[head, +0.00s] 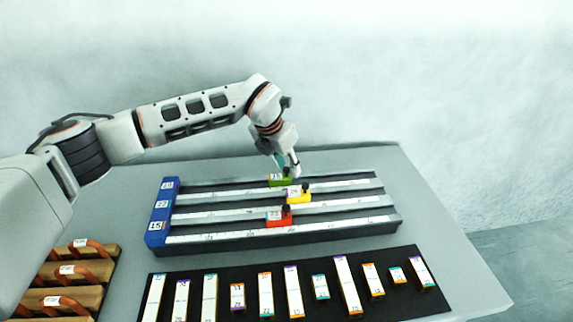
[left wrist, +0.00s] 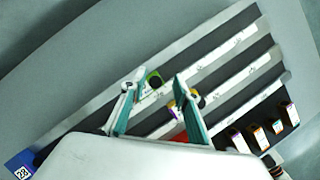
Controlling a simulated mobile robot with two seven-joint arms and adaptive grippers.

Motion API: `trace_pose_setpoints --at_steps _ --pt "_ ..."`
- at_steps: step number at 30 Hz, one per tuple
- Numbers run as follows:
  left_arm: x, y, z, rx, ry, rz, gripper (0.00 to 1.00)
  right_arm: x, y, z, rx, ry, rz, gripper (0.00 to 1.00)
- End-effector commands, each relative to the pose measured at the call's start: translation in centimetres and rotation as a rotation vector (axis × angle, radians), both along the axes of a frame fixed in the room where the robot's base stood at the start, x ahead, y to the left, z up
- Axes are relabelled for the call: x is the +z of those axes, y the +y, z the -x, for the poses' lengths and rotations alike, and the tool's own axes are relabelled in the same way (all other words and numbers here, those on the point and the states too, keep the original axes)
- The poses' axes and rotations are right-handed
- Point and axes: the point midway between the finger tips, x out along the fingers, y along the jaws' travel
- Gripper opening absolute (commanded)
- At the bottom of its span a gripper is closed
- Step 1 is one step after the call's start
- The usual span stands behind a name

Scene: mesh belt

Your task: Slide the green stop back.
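The green stop (head: 281,181) sits on the farthest rail of the black rail unit (head: 330,236), near its middle. My left gripper (head: 287,168) comes down over it from behind. In the left wrist view the green stop (left wrist: 153,80) with its dark knob shows between and beyond the tips of my left gripper (left wrist: 159,76). The teal-lined fingers are spread apart; I cannot tell whether they touch the stop. The yellow stop (head: 298,197) and the red stop (head: 279,220) sit on nearer rails, each with a black knob. My right gripper is not in view.
A blue numbered end block (head: 159,226) closes the rails' left end. A black mat (head: 225,313) in front holds several white labelled blocks. Wooden blocks with orange handles (head: 68,270) stand at the lower left. The grey table (head: 440,262) is clear at the right.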

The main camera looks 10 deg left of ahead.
Motion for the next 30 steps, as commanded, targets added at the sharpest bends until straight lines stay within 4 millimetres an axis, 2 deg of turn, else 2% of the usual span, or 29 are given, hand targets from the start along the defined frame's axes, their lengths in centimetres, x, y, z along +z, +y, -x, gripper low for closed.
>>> trace_pose_setpoints --at_steps 5,8,21,25,30 --pt "0.2 0.2 0.0 0.003 0.000 -0.001 0.31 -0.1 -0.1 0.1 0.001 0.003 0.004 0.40" --pt "1.1 0.4 0.2 0.002 -0.002 -0.002 0.31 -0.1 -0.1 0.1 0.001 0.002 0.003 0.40" --pt "8.8 1.8 3.1 0.000 -0.003 -0.001 0.31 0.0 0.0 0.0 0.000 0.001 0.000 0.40" --pt "10.2 2.1 3.6 0.000 -0.001 0.000 0.31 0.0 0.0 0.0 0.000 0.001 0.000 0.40" --pt "11.0 2.2 4.0 -0.001 0.000 0.000 0.31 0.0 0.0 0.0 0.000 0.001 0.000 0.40"
